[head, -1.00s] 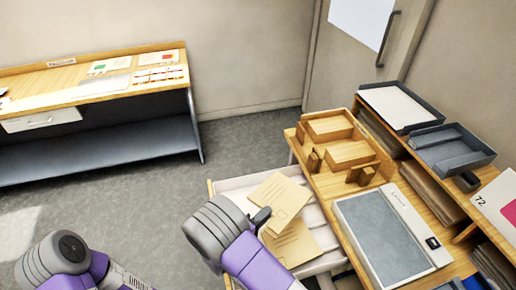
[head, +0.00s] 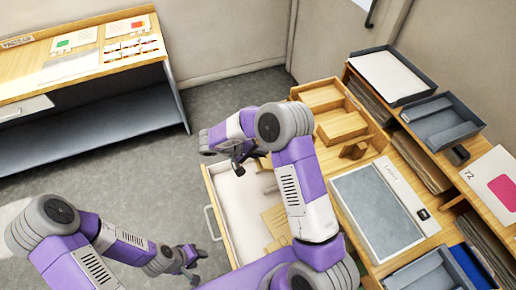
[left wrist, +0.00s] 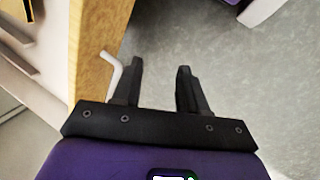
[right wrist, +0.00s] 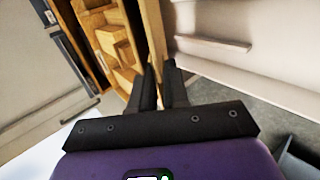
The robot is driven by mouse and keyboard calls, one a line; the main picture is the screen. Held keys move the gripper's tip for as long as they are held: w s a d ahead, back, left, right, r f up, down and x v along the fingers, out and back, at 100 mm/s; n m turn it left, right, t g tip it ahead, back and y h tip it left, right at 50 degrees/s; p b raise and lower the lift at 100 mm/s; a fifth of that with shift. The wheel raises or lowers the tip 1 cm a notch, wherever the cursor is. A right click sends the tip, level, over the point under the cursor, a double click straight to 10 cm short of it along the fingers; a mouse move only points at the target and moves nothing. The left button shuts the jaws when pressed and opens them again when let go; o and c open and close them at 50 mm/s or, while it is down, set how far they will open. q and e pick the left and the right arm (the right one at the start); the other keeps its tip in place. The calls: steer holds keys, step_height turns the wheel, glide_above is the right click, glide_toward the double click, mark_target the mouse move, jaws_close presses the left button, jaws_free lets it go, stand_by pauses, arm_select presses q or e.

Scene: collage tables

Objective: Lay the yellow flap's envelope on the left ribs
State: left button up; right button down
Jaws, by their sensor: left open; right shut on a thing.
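My right gripper (head: 238,160) is above the far left corner of the open drawer (head: 222,185). A tan envelope (head: 275,222) lies in the drawer, partly behind my right arm. No yellow flap is clear. My left gripper (head: 190,258) is open and empty, low outside the drawer front. In the left wrist view its fingers (left wrist: 158,85) are beside a pale handle (left wrist: 118,78). I cannot clearly make out the ribs.
A wooden desk with a grey-topped device (head: 375,212) and wooden compartments (head: 340,125) stands right of the drawer. Grey trays (head: 440,122) stand on a shelf beyond. A second table (head: 80,68) with cards is at the far left. Grey floor lies between, free.

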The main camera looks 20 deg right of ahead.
steer(key=d+f+b, duration=0.5)
steer(key=f, duration=0.4)
steer(key=shift+d, duration=0.2)
steer(key=shift+s, duration=0.1)
steer(key=c, duration=1)
jaws_free()
steer(key=shift+c, duration=0.2)
steer(key=v, duration=0.7)
steer(key=shift+a+r+p, duration=0.2)
steer(key=shift+p, duration=0.2)
